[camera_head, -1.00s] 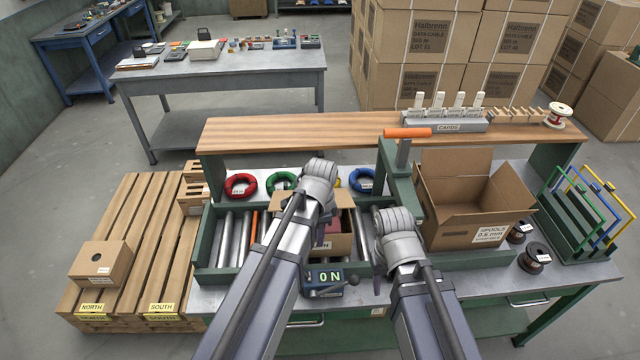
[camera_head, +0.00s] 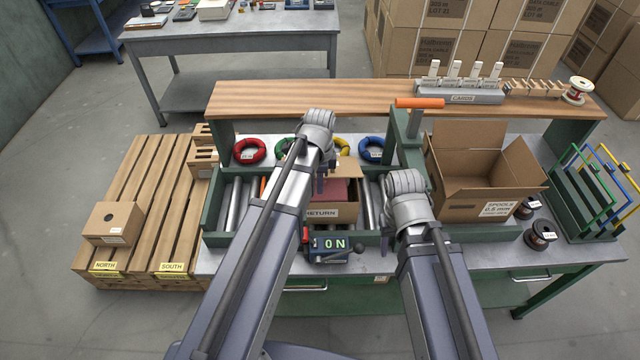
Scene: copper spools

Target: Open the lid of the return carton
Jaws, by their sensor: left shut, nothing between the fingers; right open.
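The return carton (camera_head: 333,211) is a brown box with a RETURN label on its front, sitting on the roller conveyor. A dark red surface (camera_head: 334,190) shows in its top, with a cardboard flap at the right side. Its left part is hidden behind my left arm. My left gripper (camera_head: 320,186) is shut and empty, pointing down over the carton's upper left part; whether it touches the carton I cannot tell. My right gripper (camera_head: 386,238) is open, low in front of the conveyor right of the carton, mostly hidden by its own wrist.
A large open spools carton (camera_head: 480,205) stands to the right, beside a green post with an orange handle (camera_head: 419,103). Coloured wire coils (camera_head: 249,151) lie behind the conveyor. A pallet (camera_head: 135,190) is at left.

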